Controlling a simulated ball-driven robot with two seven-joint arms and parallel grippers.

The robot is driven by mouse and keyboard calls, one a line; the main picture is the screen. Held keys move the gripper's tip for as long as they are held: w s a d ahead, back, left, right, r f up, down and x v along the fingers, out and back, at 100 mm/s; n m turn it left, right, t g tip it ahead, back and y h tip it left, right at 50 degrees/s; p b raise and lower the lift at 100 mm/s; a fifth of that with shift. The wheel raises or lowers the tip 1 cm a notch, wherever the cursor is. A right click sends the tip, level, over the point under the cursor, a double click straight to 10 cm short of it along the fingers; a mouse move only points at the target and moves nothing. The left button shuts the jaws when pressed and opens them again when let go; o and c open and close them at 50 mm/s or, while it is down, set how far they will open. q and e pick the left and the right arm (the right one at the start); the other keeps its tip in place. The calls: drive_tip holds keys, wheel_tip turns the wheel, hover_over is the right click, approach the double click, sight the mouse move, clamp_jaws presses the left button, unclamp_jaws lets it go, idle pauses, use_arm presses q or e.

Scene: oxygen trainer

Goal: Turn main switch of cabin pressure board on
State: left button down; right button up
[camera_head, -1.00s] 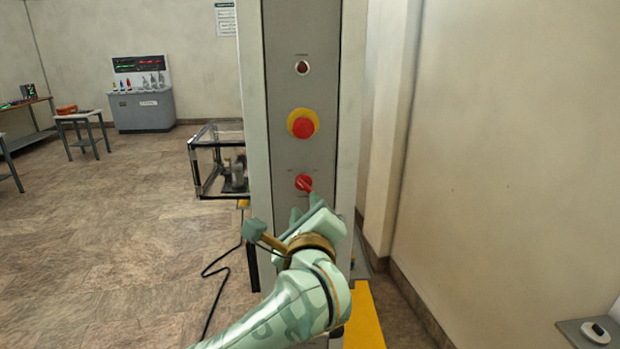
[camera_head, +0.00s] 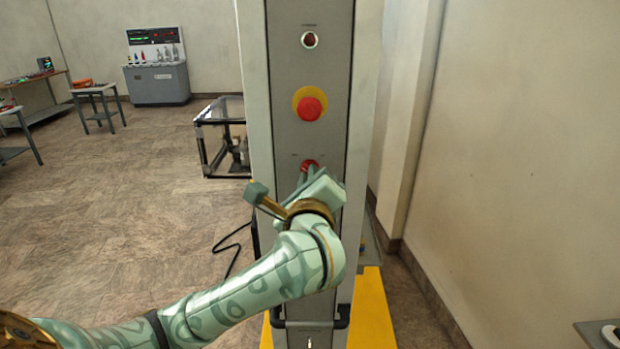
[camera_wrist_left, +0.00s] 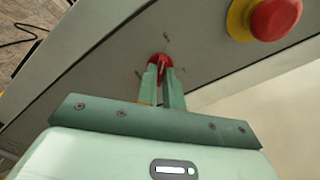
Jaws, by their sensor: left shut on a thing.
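The cabin pressure board (camera_head: 283,200) is a tall grey panel in the middle of the head view. Its red rotary main switch (camera_head: 309,165) sits below a red mushroom button, partly hidden by my fingers. In the left wrist view the switch (camera_wrist_left: 160,62) shows at the fingertips. My left gripper (camera_head: 306,178) reaches the panel from below, and its two fingers (camera_wrist_left: 161,80) are shut on the switch's red handle, one on each side. The exact angle of the handle is hard to tell. My right gripper is not in view.
A red emergency button on a yellow ring (camera_head: 310,104) is just above the switch, with a dark red indicator lamp (camera_head: 310,40) higher up. A clear-sided frame box (camera_head: 222,135) stands behind at left. A wall (camera_head: 520,150) is at right; the floor at left is open.

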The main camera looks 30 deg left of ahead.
use_arm(q)
drive_tip(key=shift+m, duration=0.3)
drive_tip(key=shift+f+m+p, duration=0.1)
drive_tip(key=shift+m+p, duration=7.95)
drive_tip(key=shift+m, duration=0.75)
drive_tip(key=c, duration=1.5)
unclamp_jaws()
drive_tip(key=shift+a, duration=0.1)
